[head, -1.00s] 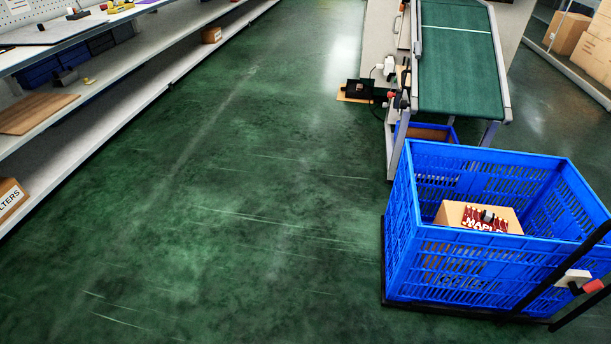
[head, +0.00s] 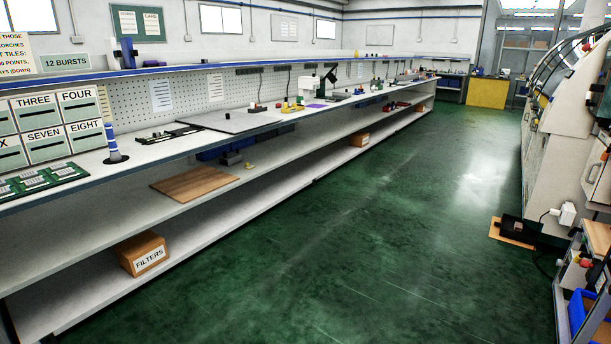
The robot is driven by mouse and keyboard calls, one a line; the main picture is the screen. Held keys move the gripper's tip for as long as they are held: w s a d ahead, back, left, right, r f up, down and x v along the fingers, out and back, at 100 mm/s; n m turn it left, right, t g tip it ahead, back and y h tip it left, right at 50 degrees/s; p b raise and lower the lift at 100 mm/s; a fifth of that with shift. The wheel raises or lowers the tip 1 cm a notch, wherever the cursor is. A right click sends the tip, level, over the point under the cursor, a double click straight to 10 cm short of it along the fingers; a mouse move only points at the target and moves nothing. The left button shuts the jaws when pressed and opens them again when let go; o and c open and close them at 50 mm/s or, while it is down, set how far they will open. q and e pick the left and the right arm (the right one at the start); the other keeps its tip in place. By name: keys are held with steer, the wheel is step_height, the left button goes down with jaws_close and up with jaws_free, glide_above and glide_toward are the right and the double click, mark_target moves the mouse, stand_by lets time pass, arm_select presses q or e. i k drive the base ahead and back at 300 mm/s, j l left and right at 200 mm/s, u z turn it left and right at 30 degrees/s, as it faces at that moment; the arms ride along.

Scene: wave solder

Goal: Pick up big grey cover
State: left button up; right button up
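I cannot make out a big grey cover for certain in the head view. Neither of my grippers shows in the view.
The long workbench (head: 365,101) has lower shelves holding a brown board (head: 194,184) and a FILTERS box (head: 144,254). A dark device on a board (head: 515,231) lies on the floor near the machine (head: 560,135) at right. The green floor (head: 370,230) between is clear.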

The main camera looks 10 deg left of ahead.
mark_target(228, 117)
steer(key=i+j+u, duration=0.5)
steer(key=i+u, duration=0.2)
steer(key=i, duration=0.2)
steer(key=i+u, duration=0.4)
steer(key=i+j, duration=0.05)
steer(key=i, duration=0.05)
